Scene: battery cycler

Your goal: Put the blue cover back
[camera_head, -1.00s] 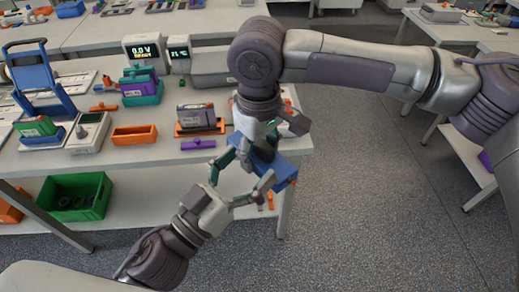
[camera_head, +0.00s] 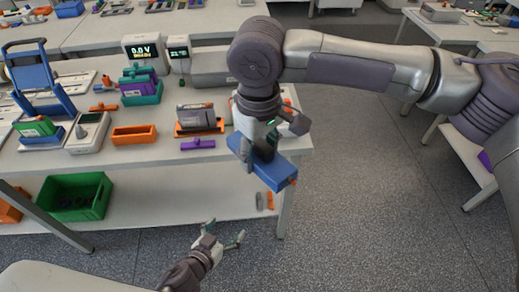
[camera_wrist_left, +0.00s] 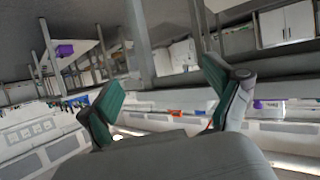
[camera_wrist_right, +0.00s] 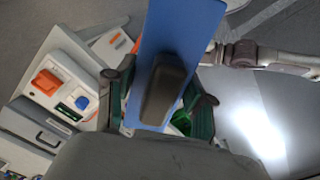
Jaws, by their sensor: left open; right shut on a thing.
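The blue cover (camera_head: 272,174) is a flat blue slab with a dark raised handle on it. My right gripper (camera_head: 262,150) is shut on that handle and holds the cover in the air by the table's right front corner. In the right wrist view the blue cover (camera_wrist_right: 178,40) stretches up between the fingers of the right gripper (camera_wrist_right: 160,100), with the dark handle facing the camera. My left gripper (camera_head: 231,234) is open and empty, low in front of the table and below the cover. In the left wrist view its fingers (camera_wrist_left: 160,100) are spread with nothing between them.
The white table (camera_head: 150,165) carries an orange bin (camera_head: 134,136), a purple piece (camera_head: 198,144), an orange tray with a grey block (camera_head: 200,120) and a display reading 0.0 V (camera_head: 150,52). A green crate (camera_head: 74,197) sits on the lower shelf.

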